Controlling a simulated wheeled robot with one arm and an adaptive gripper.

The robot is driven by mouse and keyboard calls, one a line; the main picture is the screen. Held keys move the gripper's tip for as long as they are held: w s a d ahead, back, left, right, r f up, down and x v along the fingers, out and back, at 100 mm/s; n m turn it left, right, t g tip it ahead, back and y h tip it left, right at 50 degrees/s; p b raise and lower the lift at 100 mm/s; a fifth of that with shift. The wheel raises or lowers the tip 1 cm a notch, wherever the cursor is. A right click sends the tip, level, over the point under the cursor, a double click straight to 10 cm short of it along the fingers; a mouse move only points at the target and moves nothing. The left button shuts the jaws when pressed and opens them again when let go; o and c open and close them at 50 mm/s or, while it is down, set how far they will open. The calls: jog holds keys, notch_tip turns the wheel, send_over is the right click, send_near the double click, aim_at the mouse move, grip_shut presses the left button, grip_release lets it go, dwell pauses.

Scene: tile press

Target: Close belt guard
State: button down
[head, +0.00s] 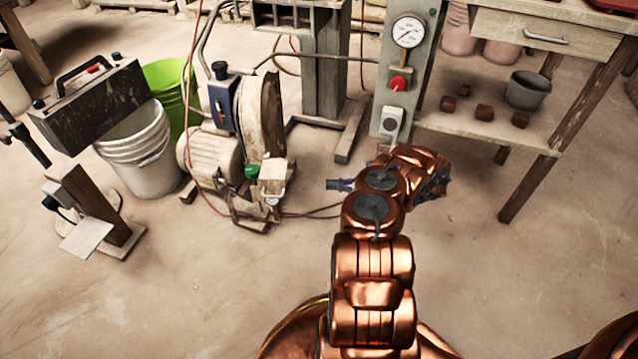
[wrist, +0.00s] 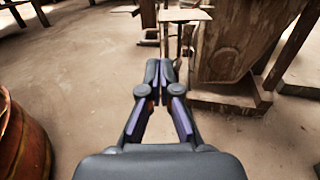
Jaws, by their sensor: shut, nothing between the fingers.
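A motor unit (head: 208,158) stands on the floor left of centre in the head view. A tall, worn beige rounded cover (head: 270,112), which looks like the belt guard, stands upright at its right side. I cannot tell how far it is open. My gripper (head: 334,185) points left, low in front of the unit and to its right, apart from it. In the wrist view my gripper's fingers (wrist: 161,75) are together with nothing between them. I cannot identify the guard for certain in the wrist view.
A grey panel (head: 388,120) with a gauge and red knob stands behind my arm. A workbench (head: 545,110) is at right. A white bucket (head: 145,165) and green bin (head: 175,85) are left of the motor. The floor in front is clear.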

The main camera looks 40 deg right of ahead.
jog(key=b+x, duration=0.3)
jog(key=x, duration=1)
jog(key=shift+b, duration=0.4)
